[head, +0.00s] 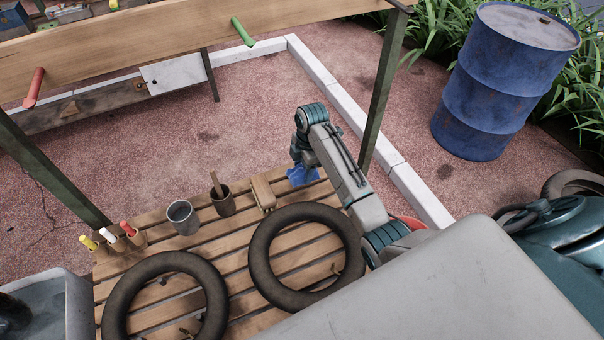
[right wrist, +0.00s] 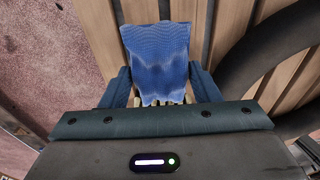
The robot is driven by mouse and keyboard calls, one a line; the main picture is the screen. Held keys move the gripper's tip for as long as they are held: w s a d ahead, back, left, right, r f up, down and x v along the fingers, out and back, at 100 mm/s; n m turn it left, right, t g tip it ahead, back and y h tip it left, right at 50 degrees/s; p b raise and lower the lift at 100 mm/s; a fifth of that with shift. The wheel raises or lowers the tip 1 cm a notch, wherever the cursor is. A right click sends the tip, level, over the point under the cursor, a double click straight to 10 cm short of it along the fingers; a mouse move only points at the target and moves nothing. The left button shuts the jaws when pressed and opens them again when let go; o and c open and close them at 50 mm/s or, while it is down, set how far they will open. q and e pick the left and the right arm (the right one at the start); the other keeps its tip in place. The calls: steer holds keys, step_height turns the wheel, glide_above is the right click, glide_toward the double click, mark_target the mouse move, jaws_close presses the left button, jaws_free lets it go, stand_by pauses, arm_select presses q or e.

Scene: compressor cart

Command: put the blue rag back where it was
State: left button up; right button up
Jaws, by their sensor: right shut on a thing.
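The blue rag (head: 302,176) is at the far edge of the slatted wooden table (head: 222,240), to the right of a wooden block. My right gripper (head: 300,165) is shut on the rag. In the right wrist view the rag (right wrist: 158,58) stands up between the two fingers of my right gripper (right wrist: 160,90), with wooden slats behind it. I cannot tell whether the rag touches the table. My left gripper is not in view.
Two dark tyres (head: 306,212) lie on the table. A wooden block (head: 263,192), a brown cup (head: 222,201), a grey metal cup (head: 183,217) and several coloured markers (head: 107,236) line its far edge. A beam with pegs (head: 150,40) crosses above. A blue barrel (head: 500,80) stands right.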

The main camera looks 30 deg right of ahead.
mark_target(303, 175)
steer(key=f, duration=0.2)
steer(key=f+p, duration=0.1)
steer(key=f, duration=0.1)
steer(key=shift+w+f, duration=0.2)
steer(key=shift+f, duration=0.3)
steer(key=o, duration=0.9)
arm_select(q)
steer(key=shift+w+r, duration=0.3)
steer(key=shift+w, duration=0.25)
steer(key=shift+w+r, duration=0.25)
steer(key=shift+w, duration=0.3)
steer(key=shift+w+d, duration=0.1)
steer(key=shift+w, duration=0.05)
arm_select(e)
steer(key=shift+d+r, duration=0.1)
steer(key=shift+r, duration=0.25)
steer(key=r+b, duration=0.1)
steer(key=r, duration=0.2)
steer(key=r+b, duration=0.1)
steer(key=r, duration=0.3)
steer(key=d+r+b, duration=0.1)
steer(key=r, duration=0.2)
steer(key=shift+d+r, duration=0.1)
steer(key=shift+r, duration=0.1)
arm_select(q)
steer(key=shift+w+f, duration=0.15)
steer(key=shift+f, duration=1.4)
arm_select(e)
steer(key=shift+r, duration=0.5)
